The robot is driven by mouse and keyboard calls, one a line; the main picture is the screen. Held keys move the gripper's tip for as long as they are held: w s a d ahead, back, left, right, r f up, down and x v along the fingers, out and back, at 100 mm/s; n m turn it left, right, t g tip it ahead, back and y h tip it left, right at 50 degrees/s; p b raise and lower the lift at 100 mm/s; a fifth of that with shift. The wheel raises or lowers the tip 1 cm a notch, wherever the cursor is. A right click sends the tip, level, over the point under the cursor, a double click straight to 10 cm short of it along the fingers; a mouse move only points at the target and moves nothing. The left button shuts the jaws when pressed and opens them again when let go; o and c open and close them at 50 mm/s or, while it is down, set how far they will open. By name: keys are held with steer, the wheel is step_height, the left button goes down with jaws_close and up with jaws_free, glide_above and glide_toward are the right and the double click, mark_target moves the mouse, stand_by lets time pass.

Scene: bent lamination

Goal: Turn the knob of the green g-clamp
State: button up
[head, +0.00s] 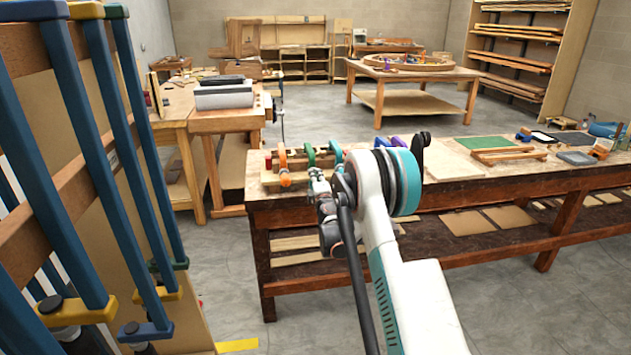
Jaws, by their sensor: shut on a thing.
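The green g-clamp (310,154) stands in a row of coloured clamps on the wooden piece at the left end of the long workbench. Only its upper green frame shows clearly. My gripper (316,174) is directly in front of and just below it, shut at the clamp's lower front end, where its knob is. The knob itself is hidden by the fingers and is too small to make out. My white arm with teal rings reaches in from the lower right.
An orange clamp (283,160) stands close on the left and a teal clamp (336,151) close on the right. The workbench (460,197) has boards and tools farther right. A rack with blue clamps (62,180) fills the left side. Floor is clear between.

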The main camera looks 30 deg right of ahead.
steer(key=m, duration=0.6)
steer(key=shift+m, duration=0.3)
steer(key=m, duration=1.1)
steer(key=shift+m, duration=0.4)
steer(key=m, duration=1.2)
steer(key=shift+m, duration=0.3)
steer(key=m, duration=1.2)
steer(key=shift+m, duration=0.4)
steer(key=m, duration=0.5)
steer(key=shift+m, duration=0.3)
steer(key=shift+m, duration=0.3)
